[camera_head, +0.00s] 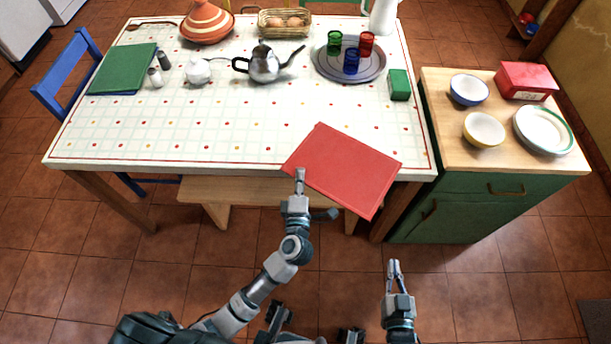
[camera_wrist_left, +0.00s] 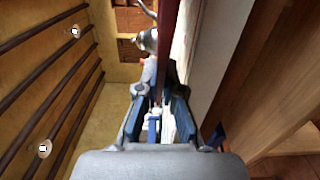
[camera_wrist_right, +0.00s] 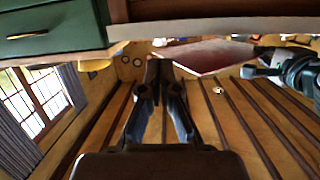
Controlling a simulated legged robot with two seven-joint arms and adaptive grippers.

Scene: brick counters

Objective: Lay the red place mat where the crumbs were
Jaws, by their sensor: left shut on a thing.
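The red place mat (camera_head: 345,168) is flat and tilted at an angle at the front right of the table, partly over the tabletop and partly past its front edge. My left gripper (camera_head: 299,174) is shut on the mat's left corner. In the left wrist view the mat shows edge-on (camera_wrist_left: 169,40) between the fingers. The mat also shows in the right wrist view (camera_wrist_right: 203,57). My right gripper (camera_head: 394,268) is empty, in front of the table and below the mat, its fingers close together. No crumbs can be made out on the tablecloth (camera_head: 200,140).
A tray (camera_head: 325,66) with coloured glasses, a green box (camera_head: 399,85), a kettle (camera_head: 264,66) and a tagine (camera_head: 207,22) stand further back. A bench (camera_head: 250,188) is under the front edge. A green cabinet (camera_head: 455,205) with bowls stands right. The table's front left is clear.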

